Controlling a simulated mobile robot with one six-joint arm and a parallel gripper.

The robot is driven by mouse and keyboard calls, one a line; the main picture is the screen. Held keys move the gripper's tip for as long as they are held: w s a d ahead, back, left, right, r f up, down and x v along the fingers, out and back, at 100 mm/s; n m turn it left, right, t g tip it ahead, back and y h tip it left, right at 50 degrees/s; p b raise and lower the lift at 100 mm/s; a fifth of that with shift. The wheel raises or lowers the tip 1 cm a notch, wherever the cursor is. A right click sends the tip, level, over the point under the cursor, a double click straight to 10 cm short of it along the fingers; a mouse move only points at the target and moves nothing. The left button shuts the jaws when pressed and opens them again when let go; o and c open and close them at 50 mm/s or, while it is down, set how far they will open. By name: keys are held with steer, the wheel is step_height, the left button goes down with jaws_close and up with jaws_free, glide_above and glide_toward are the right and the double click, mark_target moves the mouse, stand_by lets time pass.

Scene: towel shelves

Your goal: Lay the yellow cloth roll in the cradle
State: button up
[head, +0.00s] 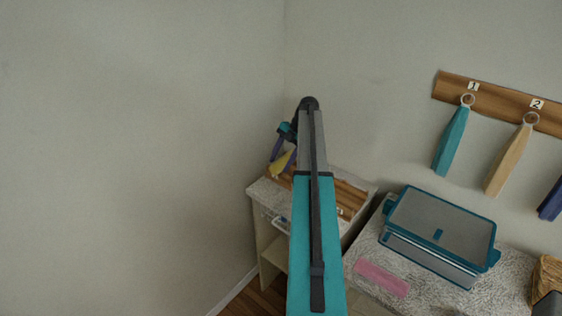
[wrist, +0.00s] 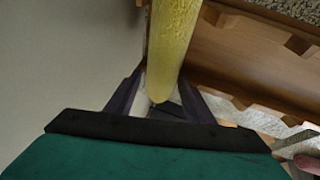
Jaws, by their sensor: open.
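The yellow cloth roll (wrist: 173,45) fills the upper middle of the wrist view, and its near end reaches between my gripper's dark purple fingers. It also shows as a small yellow patch (head: 281,164) in the head view, by the fingers. My gripper (wrist: 158,100) is open around the roll's near end; I cannot tell whether either finger touches it. In the head view my gripper (head: 279,153) is over the left part of a unit's top. A wooden notched piece (wrist: 245,50), likely the cradle, lies right of the roll; wood (head: 348,198) also shows beyond my arm.
A speckled-top shelf unit (head: 262,196) stands in the corner against a plain wall. To its right, a counter holds a teal-rimmed lidded box (head: 440,225) and a pink cloth (head: 381,277). A numbered rail (head: 505,97) with hanging items is on the wall above.

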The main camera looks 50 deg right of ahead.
steer(key=shift+r, duration=0.35)
steer(key=shift+d+r, duration=0.1)
steer(key=shift+d, duration=0.05)
steer(key=b+v, duration=0.4)
steer(key=v, duration=0.7)
steer(key=shift+r, duration=0.3)
steer(key=shift+s, duration=0.15)
